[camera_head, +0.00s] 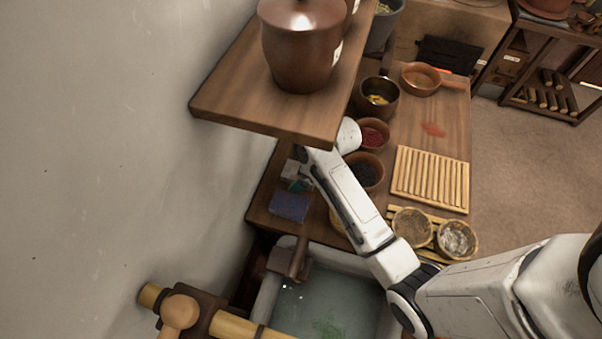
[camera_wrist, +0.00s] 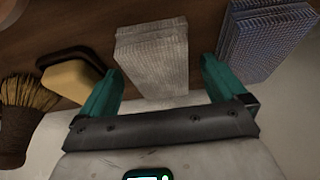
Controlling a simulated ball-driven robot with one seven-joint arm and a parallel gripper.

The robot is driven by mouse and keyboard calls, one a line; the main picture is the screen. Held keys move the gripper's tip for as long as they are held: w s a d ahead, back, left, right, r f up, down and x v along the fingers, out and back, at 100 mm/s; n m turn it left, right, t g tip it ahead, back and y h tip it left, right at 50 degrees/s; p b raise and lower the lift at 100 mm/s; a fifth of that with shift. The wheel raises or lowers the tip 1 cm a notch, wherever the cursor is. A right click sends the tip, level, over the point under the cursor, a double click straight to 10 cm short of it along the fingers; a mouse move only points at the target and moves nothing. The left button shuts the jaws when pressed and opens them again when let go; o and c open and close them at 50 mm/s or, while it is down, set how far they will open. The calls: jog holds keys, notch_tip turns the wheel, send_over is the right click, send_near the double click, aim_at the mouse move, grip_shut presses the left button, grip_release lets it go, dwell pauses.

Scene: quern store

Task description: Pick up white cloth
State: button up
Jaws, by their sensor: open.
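The white cloth (camera_wrist: 150,58) is a folded, pale textured block on the brown wooden surface in the wrist view. My gripper (camera_wrist: 160,72) is open, with one teal finger to the left of the cloth and the other to its right. The cloth's near end reaches in between the fingers, and they are not closed on it. In the head view my gripper (camera_head: 299,185) is small and partly covered by the shelf and my arm. A pale patch beside it there is too small to tell clearly.
A folded blue cloth (camera_wrist: 262,38) lies close right of my gripper, also seen in the head view (camera_head: 289,207). A brush (camera_wrist: 22,108) and a dark-edged yellowish block (camera_wrist: 72,76) lie left. A wooden shelf (camera_head: 225,95) overhangs. A water basin (camera_head: 335,295) is in front.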

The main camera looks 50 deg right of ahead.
jog(key=shift+c, duration=0.4)
jog(key=c, duration=1.1)
jog(key=shift+o, duration=0.2)
jog(key=shift+r, duration=0.1)
jog(key=shift+r, duration=0.2)
jog(key=r, duration=0.3)
jog(key=shift+s+a+r+b, duration=0.15)
jog(key=shift+s+r+b, duration=0.15)
jog(key=shift+r, duration=0.1)
jog(key=s+a+r, duration=0.7)
jog(key=s+r, duration=0.2)
jog(key=s, duration=0.2)
jog(key=shift+s+b, duration=0.2)
jog(key=shift+b, duration=0.1)
jog(key=shift+r, duration=0.1)
